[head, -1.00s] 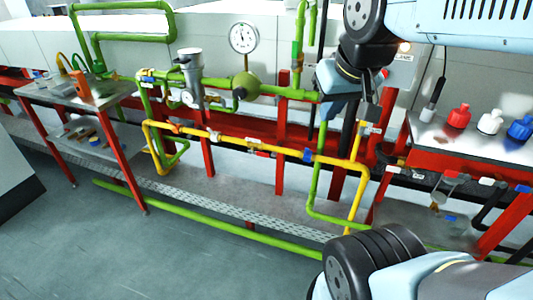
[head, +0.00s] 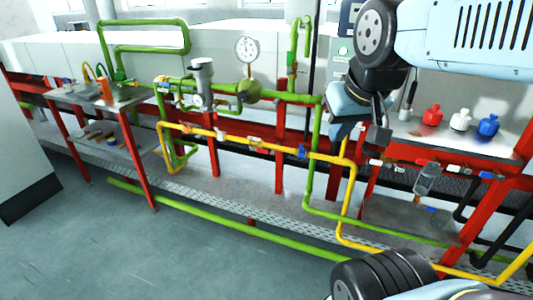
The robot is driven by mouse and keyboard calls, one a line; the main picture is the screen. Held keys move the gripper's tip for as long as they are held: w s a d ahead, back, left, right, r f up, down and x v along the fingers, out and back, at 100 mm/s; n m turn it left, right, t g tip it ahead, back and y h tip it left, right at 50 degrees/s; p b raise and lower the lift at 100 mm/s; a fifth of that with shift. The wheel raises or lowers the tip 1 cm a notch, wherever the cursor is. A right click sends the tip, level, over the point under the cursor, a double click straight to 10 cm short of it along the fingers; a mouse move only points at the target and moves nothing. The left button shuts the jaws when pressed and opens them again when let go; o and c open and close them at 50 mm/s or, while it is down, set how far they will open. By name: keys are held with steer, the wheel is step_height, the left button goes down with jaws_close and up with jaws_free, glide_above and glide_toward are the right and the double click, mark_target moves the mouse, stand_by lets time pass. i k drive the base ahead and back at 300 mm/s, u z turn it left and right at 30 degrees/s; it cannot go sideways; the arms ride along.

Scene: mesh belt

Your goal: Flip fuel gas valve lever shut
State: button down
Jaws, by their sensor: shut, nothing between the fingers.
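A yellow pipe (head: 270,145) runs across the rack and bears several small valves. My gripper (head: 378,140) hangs from the arm at the upper right, right of the blue-handled valve in the picture. It is shut and empty, and I see no contact with a valve.
Green pipes with a round gauge (head: 247,48) run above and behind. Red posts hold up the rack. A metal side table (head: 65,97) stands at left. A bench at right holds red, white and blue bottles (head: 488,125). The grey floor (head: 100,250) in front is clear.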

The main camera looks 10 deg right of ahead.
mark_target(258, 150)
steer(key=u, duration=0.15)
steer(key=i, duration=1.05)
steer(key=z, duration=0.05)
